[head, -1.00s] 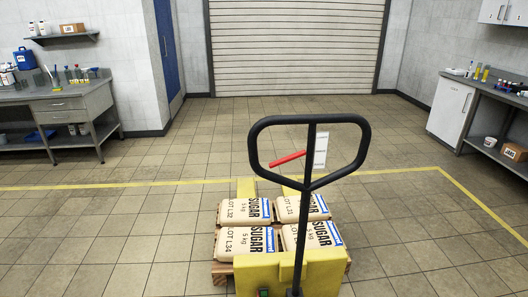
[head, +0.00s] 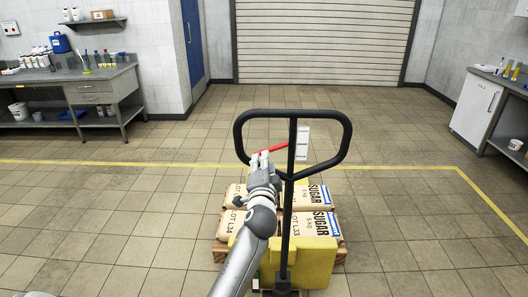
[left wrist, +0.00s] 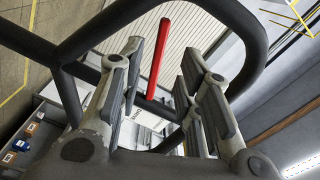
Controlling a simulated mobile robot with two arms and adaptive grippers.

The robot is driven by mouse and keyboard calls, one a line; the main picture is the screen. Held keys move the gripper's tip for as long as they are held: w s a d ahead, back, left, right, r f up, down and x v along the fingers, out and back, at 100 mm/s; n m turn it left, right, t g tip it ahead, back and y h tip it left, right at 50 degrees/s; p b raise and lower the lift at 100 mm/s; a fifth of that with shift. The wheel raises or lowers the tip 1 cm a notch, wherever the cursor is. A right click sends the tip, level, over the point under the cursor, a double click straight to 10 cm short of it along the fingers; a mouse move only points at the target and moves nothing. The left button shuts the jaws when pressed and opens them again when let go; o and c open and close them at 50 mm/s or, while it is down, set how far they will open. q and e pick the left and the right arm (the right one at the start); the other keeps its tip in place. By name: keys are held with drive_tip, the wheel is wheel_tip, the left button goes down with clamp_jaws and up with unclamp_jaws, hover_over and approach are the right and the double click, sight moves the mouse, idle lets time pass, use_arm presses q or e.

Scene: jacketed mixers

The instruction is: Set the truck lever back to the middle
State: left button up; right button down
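The red truck lever (head: 274,148) sticks out to the left of the black handle (head: 291,205), inside its loop, its free end slightly lower. My left gripper (head: 262,158) is at the lever's free end, just left of the handle's shaft, and partly hides it. In the left wrist view the lever (left wrist: 158,55) stands between the two spread fingers (left wrist: 160,75), with a gap on each side. The left gripper is open and appears not to touch the lever. My right gripper is not in view.
The yellow truck body (head: 308,262) carries a pallet with several sugar bags (head: 316,194). The handle loop (head: 342,135) surrounds the space near my left gripper. A bench (head: 105,82) stands at the left and a cabinet (head: 474,105) at the right. The floor around the truck is clear.

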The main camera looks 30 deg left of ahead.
sight(271, 150)
use_arm(q)
drive_tip(key=x, duration=0.7)
drive_tip(key=shift+d+p, duration=0.1)
drive_tip(key=shift+p, duration=0.2)
clamp_jaws()
